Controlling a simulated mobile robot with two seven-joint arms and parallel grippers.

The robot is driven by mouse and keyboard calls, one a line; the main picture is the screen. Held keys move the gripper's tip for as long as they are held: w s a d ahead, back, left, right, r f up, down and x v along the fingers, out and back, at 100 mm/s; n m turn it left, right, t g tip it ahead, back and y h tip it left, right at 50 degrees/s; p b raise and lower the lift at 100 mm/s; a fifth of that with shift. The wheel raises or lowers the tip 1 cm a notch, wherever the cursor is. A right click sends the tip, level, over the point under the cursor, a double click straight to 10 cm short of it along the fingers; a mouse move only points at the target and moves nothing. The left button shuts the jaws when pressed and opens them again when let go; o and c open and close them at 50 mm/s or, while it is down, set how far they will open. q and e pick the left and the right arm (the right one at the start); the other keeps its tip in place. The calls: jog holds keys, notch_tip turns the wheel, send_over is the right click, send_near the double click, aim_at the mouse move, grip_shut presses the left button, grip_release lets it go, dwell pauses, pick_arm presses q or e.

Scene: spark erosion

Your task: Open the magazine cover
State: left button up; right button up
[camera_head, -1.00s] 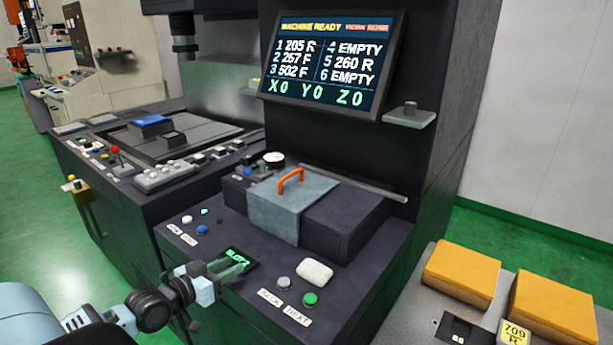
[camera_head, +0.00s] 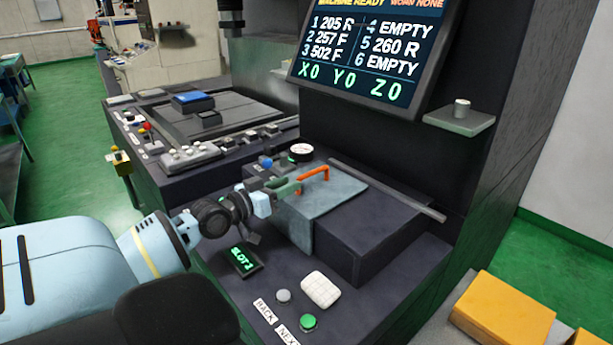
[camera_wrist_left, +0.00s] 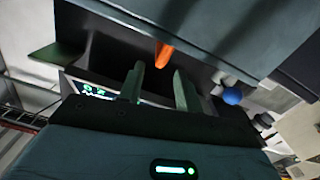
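The magazine cover (camera_head: 325,205) is a grey-blue plate over the left part of a dark box on the machine's front console. It lies flat and closed. Its orange handle (camera_head: 314,174) stands up on top. My left gripper (camera_head: 286,188) is at the left end of the handle, above the cover's left edge. In the left wrist view, the two fingers (camera_wrist_left: 158,84) are apart with nothing between them, and the orange handle (camera_wrist_left: 163,54) shows just beyond the fingertips. I cannot tell whether they touch it. My right gripper is not in view.
A screen (camera_head: 370,50) hangs above the box. A round gauge (camera_head: 301,149) and a blue knob (camera_head: 265,162) sit close behind the gripper. A slot display (camera_head: 243,262), a white pad (camera_head: 320,290) and a green button (camera_head: 308,321) are in front. Orange boxes (camera_head: 503,308) stand at right.

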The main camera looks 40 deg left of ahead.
aim_at(306, 176)
pick_arm(q)
jog(key=shift+w+d, duration=0.15)
jog(key=shift+w, duration=1.6)
jog(key=shift+w+d, duration=0.15)
jog(key=shift+w, duration=1.55)
grip_shut()
